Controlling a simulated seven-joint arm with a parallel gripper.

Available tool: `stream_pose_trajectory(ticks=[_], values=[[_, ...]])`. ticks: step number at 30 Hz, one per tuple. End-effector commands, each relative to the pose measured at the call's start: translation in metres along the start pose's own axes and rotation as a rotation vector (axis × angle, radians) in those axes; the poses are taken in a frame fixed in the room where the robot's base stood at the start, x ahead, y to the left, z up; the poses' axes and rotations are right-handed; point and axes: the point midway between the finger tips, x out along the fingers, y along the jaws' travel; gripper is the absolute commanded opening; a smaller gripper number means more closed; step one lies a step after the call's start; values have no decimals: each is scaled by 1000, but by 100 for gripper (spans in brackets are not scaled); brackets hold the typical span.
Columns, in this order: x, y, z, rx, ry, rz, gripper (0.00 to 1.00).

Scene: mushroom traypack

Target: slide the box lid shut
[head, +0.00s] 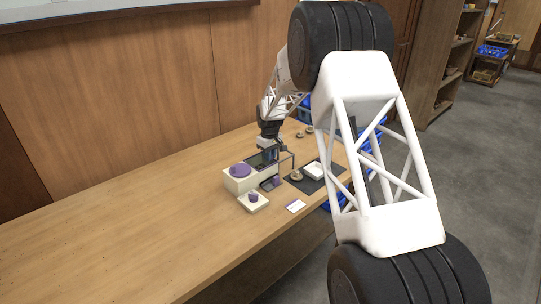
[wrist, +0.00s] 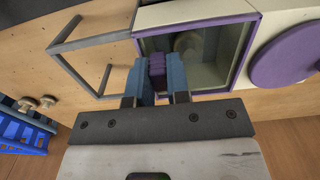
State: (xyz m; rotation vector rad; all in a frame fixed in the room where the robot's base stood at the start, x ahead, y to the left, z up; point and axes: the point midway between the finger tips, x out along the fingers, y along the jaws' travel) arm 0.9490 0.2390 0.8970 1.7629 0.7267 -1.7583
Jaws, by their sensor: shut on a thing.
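A cream box with a purple-edged opening (wrist: 255,45) fills the upper middle of the wrist view. A pale round thing, perhaps a mushroom (wrist: 187,42), shows dimly inside. In the head view the box (head: 239,182) stands on the table below my arm. A grey rail frame (wrist: 68,46) sticks out from the box's left side. My gripper (wrist: 156,72), with blue fingers, is shut on a purple handle (wrist: 157,64) at the near left edge of the opening. The lid panel looks see-through or hidden, and I cannot tell its edges. My gripper (head: 270,154) partly hides the box in the head view.
A purple disc (wrist: 285,52) sits on the box's right part. Blue crates (wrist: 22,135) lie beyond the table edge. The left table is clear.

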Motion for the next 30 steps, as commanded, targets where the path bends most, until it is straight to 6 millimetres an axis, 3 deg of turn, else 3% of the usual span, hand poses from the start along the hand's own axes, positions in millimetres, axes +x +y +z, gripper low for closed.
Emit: stream_pose_trajectory(ticks=[6, 7, 12, 23, 30], values=[[0, -5, 0, -2, -4, -4, 0], [0, -5, 0, -2, -4, -4, 20], [0, -4, 0, -2, -3, -4, 43], [-2, -3, 0, -2, -2, -2, 43], [-20, -3, 0, -2, -2, -2, 43]])
